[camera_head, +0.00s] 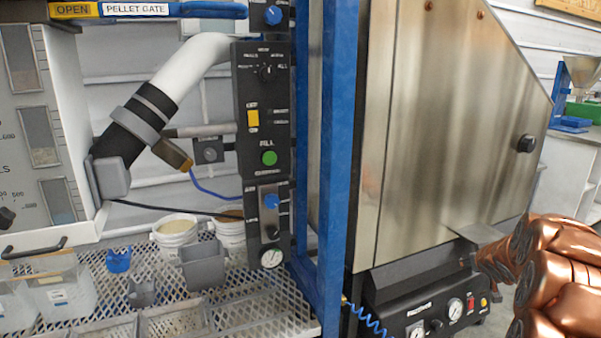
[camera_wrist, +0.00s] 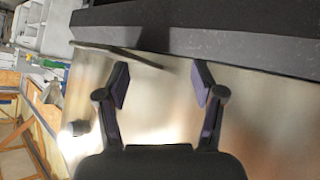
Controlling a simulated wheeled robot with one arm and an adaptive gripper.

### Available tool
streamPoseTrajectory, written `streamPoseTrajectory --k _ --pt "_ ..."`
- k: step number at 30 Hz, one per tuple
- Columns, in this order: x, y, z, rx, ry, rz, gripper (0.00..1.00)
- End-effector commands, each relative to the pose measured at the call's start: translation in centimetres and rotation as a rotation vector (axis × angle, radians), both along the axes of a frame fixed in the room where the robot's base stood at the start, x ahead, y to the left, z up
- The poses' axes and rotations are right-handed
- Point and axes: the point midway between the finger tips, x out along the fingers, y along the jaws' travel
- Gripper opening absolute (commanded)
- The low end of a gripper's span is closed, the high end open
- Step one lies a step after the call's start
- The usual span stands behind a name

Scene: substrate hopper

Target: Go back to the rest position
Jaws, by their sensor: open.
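My gripper (camera_wrist: 160,84) shows in the wrist view with its two dark fingers apart and nothing between them. Beyond the fingers is the brushed steel side of the hopper (camera_head: 450,130), with a dark ledge along the top of the wrist view. In the head view my copper-coloured arm reaches in from the lower right, beside the lower part of the hopper. The gripper's fingertips cannot be made out in that view. A thin flat plate (camera_wrist: 118,52) lies just beyond the left finger. Whether a finger touches it, I cannot tell.
A blue upright post (camera_head: 340,150) stands left of the hopper, next to a black control panel (camera_head: 264,110). A black gauge box (camera_head: 425,305) sits under the hopper. White tubs (camera_head: 175,235) and grey bins stand on a mesh shelf (camera_head: 255,305) at lower left.

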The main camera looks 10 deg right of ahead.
Motion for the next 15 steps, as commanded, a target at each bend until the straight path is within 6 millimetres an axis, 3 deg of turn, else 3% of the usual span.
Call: streamPoseTrajectory --k 1,3,8,15 --pt "-0.4 1.5 2.6 0.000 0.018 -0.009 0.68" --pt "-1.3 3.1 4.6 0.002 0.050 -0.031 0.68" --pt "-4.0 7.1 8.6 0.016 0.133 -0.074 0.68" --pt "-9.5 13.7 13.6 0.058 0.272 -0.115 0.68"
